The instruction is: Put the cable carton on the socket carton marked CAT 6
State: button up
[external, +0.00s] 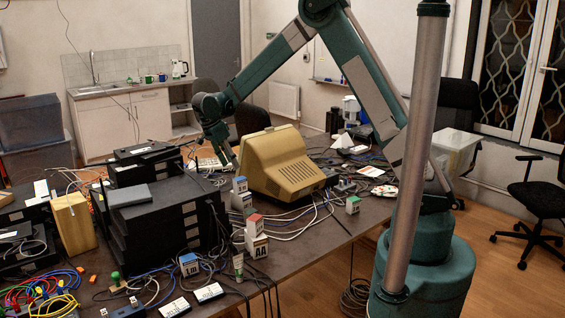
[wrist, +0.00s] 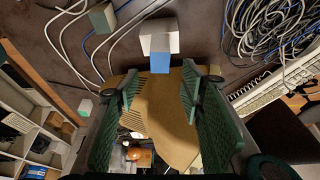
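Several small white cartons with coloured tops stand on the table. A blue-topped carton (external: 240,184) sits above a white carton (external: 241,201) by the beige monitor. A red-topped carton (external: 255,224) sits on a carton marked AA (external: 258,246). A blue-labelled carton (external: 189,264) stands near the front edge, a green-topped one (external: 353,204) to the right. No CAT 6 marking is legible, and I cannot tell which is the cable carton. My gripper (external: 231,158) is above the table, left of the monitor. In the wrist view its fingers (wrist: 158,88) are apart and empty, with a blue-and-white carton (wrist: 160,61) beyond them.
The beige monitor (external: 278,165) stands close to the right of my gripper. Black equipment boxes (external: 170,215) fill the left. White cables (external: 295,232) run around the cartons. A grey box (external: 130,194) lies on the black stack. The table's right front edge has some free room.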

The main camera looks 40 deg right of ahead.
jog(key=shift+a+r, duration=0.2)
jog(key=shift+r, duration=0.2)
dwell(0.6)
jog(key=s+d+r+n+t+y, duration=0.1)
jog(key=s+d+r+n+t, duration=0.1)
jog(key=s+d+r+n, duration=0.55)
jog(key=s+d+r+n+t+y, duration=0.1)
jog(key=s+d+r+n+y, duration=0.1)
jog(key=s+r, duration=0.95)
jog(key=s+d+n+t, duration=0.2)
jog(key=s+n, duration=0.2)
jog(key=s, duration=0.8)
jog(key=s+d+n+t+y, duration=0.1)
jog(key=s+n, duration=0.3)
jog(key=s, duration=0.8)
jog(key=shift+d+f+t, duration=0.4)
jog(key=shift+d+t, duration=0.2)
